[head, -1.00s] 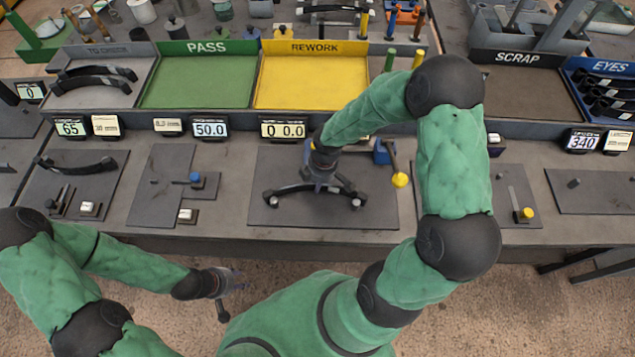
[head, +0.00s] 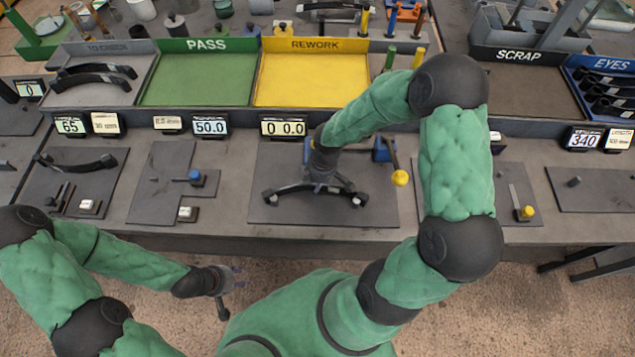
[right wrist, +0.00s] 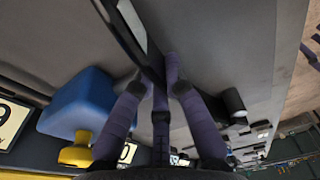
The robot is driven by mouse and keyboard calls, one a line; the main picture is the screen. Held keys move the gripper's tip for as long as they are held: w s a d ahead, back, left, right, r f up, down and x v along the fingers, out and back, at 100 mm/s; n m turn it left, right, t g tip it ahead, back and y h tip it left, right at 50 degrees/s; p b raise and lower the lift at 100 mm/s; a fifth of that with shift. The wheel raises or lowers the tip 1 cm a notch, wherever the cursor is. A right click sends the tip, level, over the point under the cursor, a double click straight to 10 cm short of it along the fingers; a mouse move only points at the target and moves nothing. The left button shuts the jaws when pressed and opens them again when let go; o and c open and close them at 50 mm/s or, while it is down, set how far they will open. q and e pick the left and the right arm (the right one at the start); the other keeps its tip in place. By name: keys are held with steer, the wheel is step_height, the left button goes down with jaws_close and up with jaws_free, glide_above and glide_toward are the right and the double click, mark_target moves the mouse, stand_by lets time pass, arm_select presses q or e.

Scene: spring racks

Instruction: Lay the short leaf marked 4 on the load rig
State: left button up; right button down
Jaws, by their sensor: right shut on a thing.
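The dark curved leaf (head: 287,190) spans the grey base plate of the load rig (head: 278,160), in the middle of the bench. My right gripper (head: 321,184) is shut on the leaf near its middle, from above. The leaf's ends are at the rig's two small supports; I cannot tell whether it rests on them. No mark on the leaf is legible. In the right wrist view the fingers (right wrist: 165,80) close around the dark leaf (right wrist: 128,38). My left gripper (head: 232,281) hangs empty before the bench's front edge, its fingers apart.
The rig's blue block (head: 381,150) and yellow knob (head: 400,178) stand close right of my right gripper. Behind are the green PASS tray (head: 200,80), yellow REWORK tray (head: 312,80) and SCRAP tray (head: 525,90). Another leaf (head: 76,163) lies on the left fixture.

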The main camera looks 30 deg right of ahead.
steer(key=shift+s+f, duration=0.1)
steer(key=shift+f, duration=0.2)
steer(key=c, duration=0.7)
jaws_free()
steer(key=shift+a, duration=0.1)
steer(key=shift+c, duration=0.2)
steer(key=shift+r, duration=0.1)
steer(key=shift+r+p, duration=3.25)
steer(key=shift+r, duration=0.75)
